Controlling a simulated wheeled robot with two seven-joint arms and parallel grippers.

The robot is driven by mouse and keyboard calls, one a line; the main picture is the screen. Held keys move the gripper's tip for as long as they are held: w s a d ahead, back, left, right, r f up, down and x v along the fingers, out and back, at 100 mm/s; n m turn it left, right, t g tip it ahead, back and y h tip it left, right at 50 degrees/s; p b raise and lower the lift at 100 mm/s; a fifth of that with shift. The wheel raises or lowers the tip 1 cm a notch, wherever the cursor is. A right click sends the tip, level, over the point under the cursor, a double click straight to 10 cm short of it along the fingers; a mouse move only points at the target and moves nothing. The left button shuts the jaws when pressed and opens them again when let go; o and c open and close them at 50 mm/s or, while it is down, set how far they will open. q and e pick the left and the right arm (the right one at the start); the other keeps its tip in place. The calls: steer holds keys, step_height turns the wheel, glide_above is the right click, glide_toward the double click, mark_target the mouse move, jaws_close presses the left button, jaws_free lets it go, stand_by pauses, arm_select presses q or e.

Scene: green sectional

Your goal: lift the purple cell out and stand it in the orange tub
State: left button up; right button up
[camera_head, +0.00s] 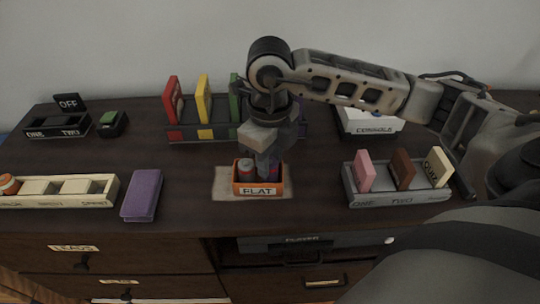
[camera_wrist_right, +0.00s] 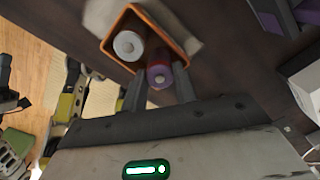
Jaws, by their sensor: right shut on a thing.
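The orange tub (camera_head: 258,191), labelled FLAT, stands on a pale mat near the middle front of the dresser top. It also shows in the right wrist view (camera_wrist_right: 186,42). A grey-topped red cell (camera_head: 245,166) stands in its left part; its end shows in the wrist view (camera_wrist_right: 128,45). My right gripper (camera_head: 264,170) points down over the tub, shut on the purple cell (camera_wrist_right: 160,72). That cell is beside the other one, within the tub's outline; whether it touches the floor of the tub is hidden. My left gripper is not in view.
A grey rack (camera_head: 400,197) with several upright cards stands right. A purple block (camera_head: 142,195) and a cream tray (camera_head: 100,190) lie left. Behind are a rack of coloured books (camera_head: 203,98) and a console (camera_head: 370,122). Bare wood separates the tub from the right rack.

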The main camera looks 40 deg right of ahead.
steer(key=o, duration=1.1)
arm_select(q)
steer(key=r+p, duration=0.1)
steer(key=p, duration=0.1)
steer(key=shift+p, duration=0.35)
arm_select(e)
step_height(320, 180, up, 16)
